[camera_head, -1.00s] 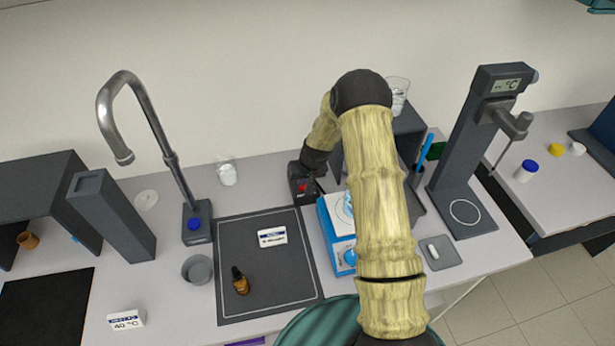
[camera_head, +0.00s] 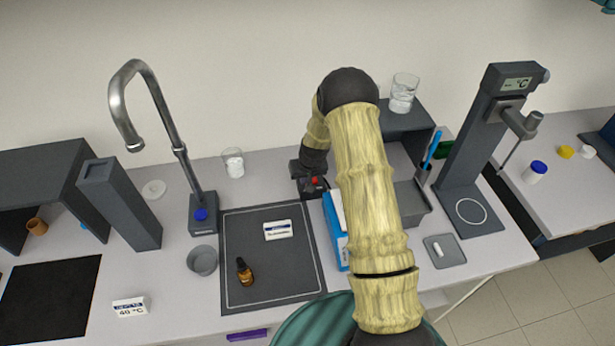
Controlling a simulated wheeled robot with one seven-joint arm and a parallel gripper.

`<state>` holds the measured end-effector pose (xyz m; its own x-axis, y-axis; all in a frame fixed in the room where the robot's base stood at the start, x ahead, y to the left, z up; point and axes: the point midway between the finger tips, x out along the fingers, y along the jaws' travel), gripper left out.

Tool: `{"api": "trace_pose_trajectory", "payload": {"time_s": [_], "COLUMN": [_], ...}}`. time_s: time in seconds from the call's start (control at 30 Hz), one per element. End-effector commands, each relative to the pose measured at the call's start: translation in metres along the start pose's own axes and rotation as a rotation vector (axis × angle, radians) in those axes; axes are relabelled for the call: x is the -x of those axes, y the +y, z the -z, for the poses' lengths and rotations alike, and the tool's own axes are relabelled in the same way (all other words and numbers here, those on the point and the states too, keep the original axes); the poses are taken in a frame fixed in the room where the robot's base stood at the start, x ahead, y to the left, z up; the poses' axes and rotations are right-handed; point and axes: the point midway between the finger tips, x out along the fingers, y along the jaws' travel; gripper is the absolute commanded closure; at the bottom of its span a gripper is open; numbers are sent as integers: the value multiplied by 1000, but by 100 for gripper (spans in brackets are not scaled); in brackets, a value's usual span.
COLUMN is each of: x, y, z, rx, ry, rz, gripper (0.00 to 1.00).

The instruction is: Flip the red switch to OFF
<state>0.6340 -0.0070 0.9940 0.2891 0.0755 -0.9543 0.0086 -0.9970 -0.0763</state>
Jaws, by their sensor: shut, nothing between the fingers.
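The red switch (camera_head: 314,181) shows as a small red patch on a dark box at the back of the bench, left of the blue device. My gripper (camera_head: 320,187) is at this box, right beside the red switch. The fingers are small and partly lost against the dark box, and they are shut with nothing between them. I cannot tell whether they touch the switch, nor which way the switch is tipped.
The blue device (camera_head: 336,232) stands close on the right, partly hidden by my arm. A dark mat (camera_head: 300,270) holds a brown dropper bottle (camera_head: 244,271) and a white label block (camera_head: 278,230). A tall faucet (camera_head: 165,120) stands left. A shelf with a glass beaker (camera_head: 403,93) is behind.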

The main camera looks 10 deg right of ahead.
Motion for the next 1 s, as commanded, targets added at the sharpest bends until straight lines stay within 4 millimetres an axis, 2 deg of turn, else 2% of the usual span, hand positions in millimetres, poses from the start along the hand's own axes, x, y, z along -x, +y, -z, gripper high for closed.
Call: {"api": "trace_pose_trajectory", "payload": {"time_s": [0.5, 0.87, 1.0], "x": [6, 7, 16], "y": [24, 23, 22], "z": [1, 1, 4], "rx": [-16, -12, -10], "ry": [1, 1, 3], "rz": [-4, -3, -3], "gripper": [100, 100, 100]}}
